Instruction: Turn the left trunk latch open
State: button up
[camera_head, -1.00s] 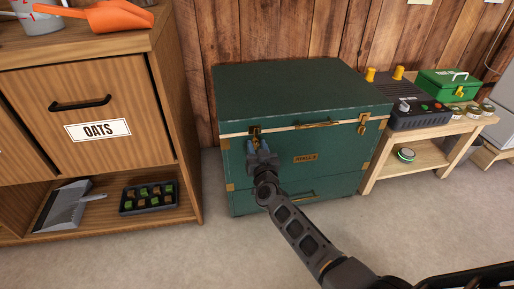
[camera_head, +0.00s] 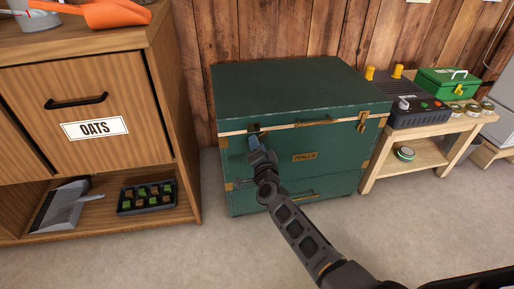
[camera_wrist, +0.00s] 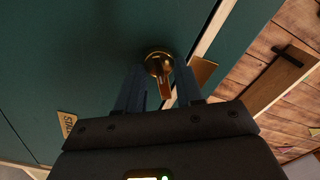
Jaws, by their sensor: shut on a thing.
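The dark green trunk (camera_head: 290,90) stands shut against the plank wall. Its left latch (camera_head: 254,129) is a small brass fitting at the front left, just under the lid edge, and is partly hidden by my gripper (camera_head: 254,142). In the wrist view, the latch (camera_wrist: 158,63) shows as a round brass knob with a short lever reaching down between my two blue-grey fingers. My gripper (camera_wrist: 160,82) is shut on that lever. The right latch (camera_head: 363,124) is at the trunk's front right corner, untouched.
A wooden cabinet (camera_head: 95,80) with an OATS drawer stands close on the left. A low wooden bench (camera_head: 435,133) with a black device (camera_head: 418,112) and a green box (camera_head: 447,83) is on the right. The floor before the trunk is clear.

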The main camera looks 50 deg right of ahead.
jog(key=m, duration=0.2)
jog(key=m+b, duration=0.1)
jog(key=m, duration=0.3)
jog(key=shift+f, duration=0.25)
dwell(0.5)
jog(key=o, duration=1)
jog(key=shift+p+v, duration=1.2)
jog(key=shift+v, duration=2.7)
